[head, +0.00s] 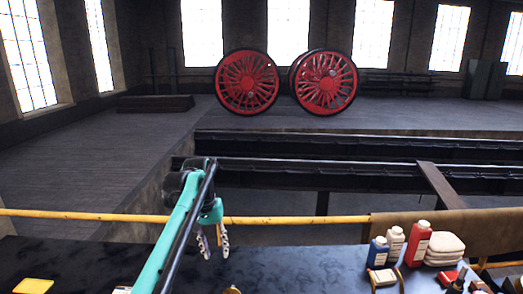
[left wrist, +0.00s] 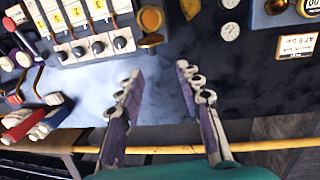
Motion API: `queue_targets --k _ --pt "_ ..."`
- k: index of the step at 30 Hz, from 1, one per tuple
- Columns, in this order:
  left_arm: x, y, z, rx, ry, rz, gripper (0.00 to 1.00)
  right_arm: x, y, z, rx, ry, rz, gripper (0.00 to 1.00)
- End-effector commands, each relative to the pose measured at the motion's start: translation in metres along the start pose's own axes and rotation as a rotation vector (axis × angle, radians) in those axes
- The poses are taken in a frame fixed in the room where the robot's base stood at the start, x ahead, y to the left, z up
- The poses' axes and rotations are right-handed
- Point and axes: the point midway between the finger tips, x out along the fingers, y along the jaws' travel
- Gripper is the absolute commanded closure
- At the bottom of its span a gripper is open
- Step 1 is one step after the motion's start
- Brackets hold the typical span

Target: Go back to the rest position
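My left gripper (head: 213,245) hangs above the dark bench top in the head view, its arm coming in from the lower left. Its fingers point down. In the left wrist view the gripper (left wrist: 160,100) has its two purple-and-grey fingers well apart, with only the bench top between them. Nothing is held. My right gripper does not show in either view.
The dark bench top (head: 300,262) carries bottles, including a red one (head: 418,243), and folded cloths (head: 445,248) at right. A yellow rail (head: 290,220) runs behind it. The wrist view shows a panel with levers and knobs (left wrist: 98,46). Red wheels (head: 247,82) stand far back.

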Motion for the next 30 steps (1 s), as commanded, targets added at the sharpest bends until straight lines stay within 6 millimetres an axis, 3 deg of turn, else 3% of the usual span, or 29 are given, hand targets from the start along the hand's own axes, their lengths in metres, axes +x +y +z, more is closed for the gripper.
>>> queue_targets --k 8,14,24,30 --pt "0.015 -0.017 0.072 0.008 0.19 -0.027 0.64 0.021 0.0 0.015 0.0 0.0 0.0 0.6" --pt "0.045 -0.03 0.128 0.017 0.326 -0.049 0.64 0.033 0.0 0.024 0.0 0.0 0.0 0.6" --pt "0.133 -0.056 0.219 0.038 0.553 -0.086 0.64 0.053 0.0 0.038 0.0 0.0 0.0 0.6" --pt "0.177 -0.067 0.249 0.05 0.643 -0.104 0.64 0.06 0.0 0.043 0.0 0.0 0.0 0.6"
